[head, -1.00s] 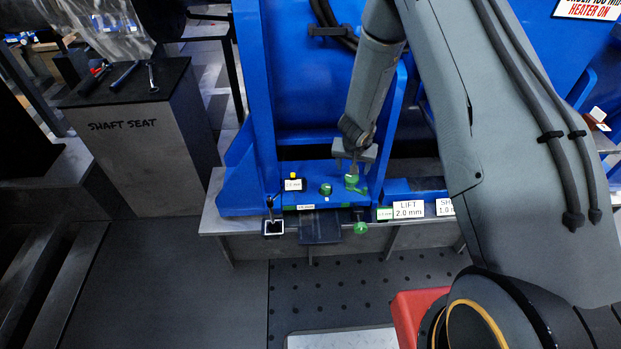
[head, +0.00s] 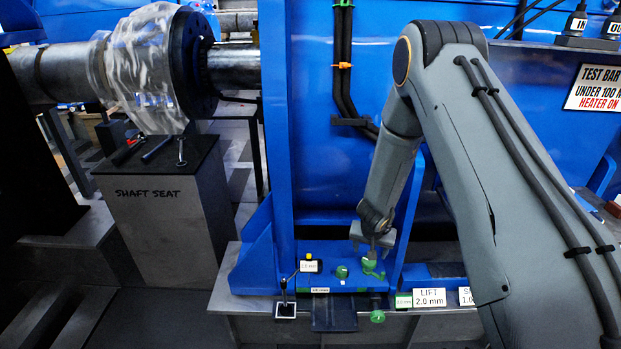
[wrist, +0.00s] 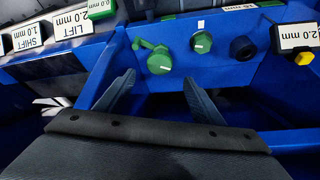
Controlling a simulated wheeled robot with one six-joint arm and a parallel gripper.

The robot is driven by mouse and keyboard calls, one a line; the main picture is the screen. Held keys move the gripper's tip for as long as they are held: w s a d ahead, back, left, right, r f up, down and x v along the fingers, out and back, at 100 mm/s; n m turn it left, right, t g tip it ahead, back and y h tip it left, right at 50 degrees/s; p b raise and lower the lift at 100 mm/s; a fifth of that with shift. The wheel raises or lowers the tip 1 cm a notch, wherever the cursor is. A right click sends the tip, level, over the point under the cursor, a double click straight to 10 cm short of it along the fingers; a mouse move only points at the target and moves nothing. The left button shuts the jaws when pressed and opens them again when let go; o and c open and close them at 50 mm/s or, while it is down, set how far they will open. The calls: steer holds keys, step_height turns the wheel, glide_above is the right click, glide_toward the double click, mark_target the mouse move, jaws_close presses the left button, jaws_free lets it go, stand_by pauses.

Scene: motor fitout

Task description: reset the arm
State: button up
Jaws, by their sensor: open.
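My gripper (head: 373,240) is at the end of my arm, just above the blue panel with green knobs, in front of the blue frame. In the wrist view my gripper (wrist: 160,95) shows two separated fingers with nothing between them. A green knob with a lever (wrist: 158,62) lies just beyond the fingertips, and a second round green knob (wrist: 202,42) sits to its right. I see no contact between fingers and knobs, though in the head view my gripper partly overlaps the lever knob (head: 372,267).
A small lever on a white-edged base (head: 285,308) stands left of the panel. Labels reading LIFT 2.0 mm (head: 429,298) stand to the right. A shaft (head: 60,72) with clear wrap and the SHAFT SEAT block (head: 160,215) are at left. A blue upright (head: 275,110) rises behind the panel.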

steer(key=s+a+r+n+y+p, duration=0.1)
steer(key=s+r, duration=0.2)
steer(key=r, duration=0.4)
steer(key=s+a+r+g+y+p, duration=0.1)
steer(key=s+r, duration=0.3)
steer(key=r, duration=0.2)
steer(key=s+a+r+n+y+p, duration=0.1)
steer(key=s+a+r, duration=0.15)
steer(key=r, duration=0.45)
steer(key=s+d+r+g, duration=0.1)
steer(key=s+r, duration=0.3)
steer(key=s, duration=0.4)
steer(key=s+d+r+n+g+h+p, duration=0.1)
steer(key=s+d+r, duration=0.1)
steer(key=s+r, duration=0.3)
steer(key=s+d+r+g+p, duration=0.1)
steer(key=s+r, duration=0.3)
steer(key=s, duration=0.6)
steer(key=shift+s+d+r+n+h, duration=0.15)
steer(key=shift+s+d+n+h, duration=0.15)
steer(key=shift+s+d+n, duration=0.1)
